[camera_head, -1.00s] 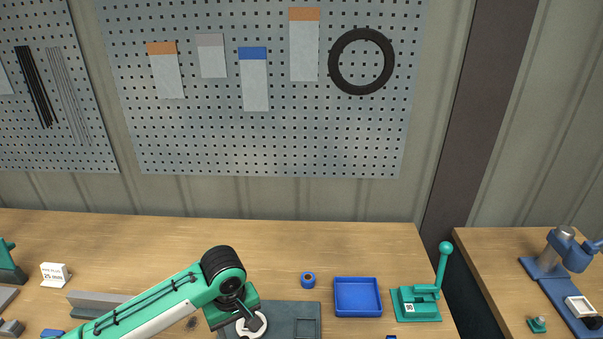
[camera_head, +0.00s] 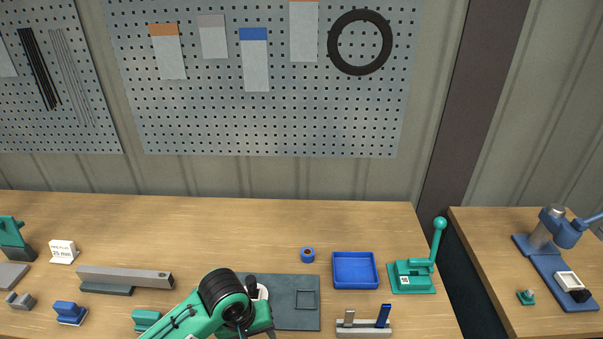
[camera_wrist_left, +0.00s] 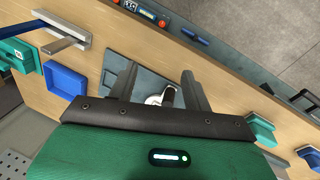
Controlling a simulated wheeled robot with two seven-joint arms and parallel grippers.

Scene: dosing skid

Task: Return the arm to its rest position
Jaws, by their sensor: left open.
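My left arm comes in from the lower left of the head view, its green wrist (camera_head: 235,310) over the front left of a dark grey mat (camera_head: 292,318). In the left wrist view my left gripper (camera_wrist_left: 158,84) is open, its two dark fingers apart. A white and metal part (camera_wrist_left: 165,96) shows between and beyond the fingers, on or over the grey mat. I cannot tell whether the fingers touch it. In the head view a pale round piece (camera_head: 263,291) is partly hidden behind my wrist. My right gripper is not in view.
A blue tray (camera_head: 355,287), a blue ring (camera_head: 307,254) and a green lever press (camera_head: 413,278) stand right of my arm. A rack (camera_head: 364,329) is at the front. A grey bar (camera_head: 125,278) lies left. The bench's back strip is clear.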

